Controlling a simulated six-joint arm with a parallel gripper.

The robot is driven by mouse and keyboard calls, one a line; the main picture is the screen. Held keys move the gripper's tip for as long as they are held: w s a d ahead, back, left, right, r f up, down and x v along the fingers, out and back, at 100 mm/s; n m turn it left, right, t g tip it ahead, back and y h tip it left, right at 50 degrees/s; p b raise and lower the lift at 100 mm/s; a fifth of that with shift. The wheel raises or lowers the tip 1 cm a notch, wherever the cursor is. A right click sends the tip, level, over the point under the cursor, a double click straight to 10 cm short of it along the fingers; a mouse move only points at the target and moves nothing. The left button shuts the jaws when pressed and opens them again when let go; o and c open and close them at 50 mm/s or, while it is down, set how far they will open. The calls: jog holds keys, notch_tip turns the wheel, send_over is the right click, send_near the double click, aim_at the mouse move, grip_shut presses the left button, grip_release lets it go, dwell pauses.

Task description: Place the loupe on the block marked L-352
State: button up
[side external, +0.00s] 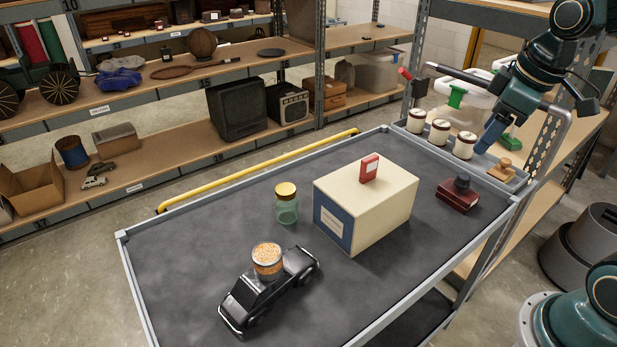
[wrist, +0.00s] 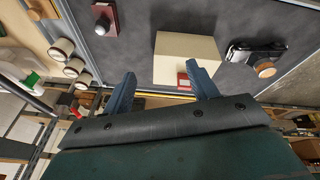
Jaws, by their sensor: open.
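My gripper (side external: 487,143) is at the upper right in the side view, above the trolley's far right corner by the white jars. In the wrist view its two fingers (wrist: 160,72) are wide apart with nothing between them. A small black cylindrical piece (side external: 462,183), which may be the loupe, stands on a dark red block (side external: 456,198) at the tray's right. In the wrist view the black piece (wrist: 102,27) shows a shiny end. A wooden piece with a knob (side external: 501,169) sits near the corner. No L-352 marking is legible, so I cannot tell which block bears it.
A cream box (side external: 385,210) with a small red object (side external: 369,168) on top stands mid-tray. A gold-lidded jar (side external: 286,205) and a black model car (side external: 265,290) carrying a round container (side external: 267,260) are left. White jars (side external: 440,131) line the far edge. The front right tray is clear.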

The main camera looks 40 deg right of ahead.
jog(key=s+a+m+t, duration=0.2)
jog(key=s+a, duration=0.4)
jog(key=s, duration=0.3)
jog(key=shift+s+a+r+m, duration=0.15)
jog(key=shift+s+r+m, duration=0.1)
jog(key=shift+m, duration=0.55)
dwell(0.5)
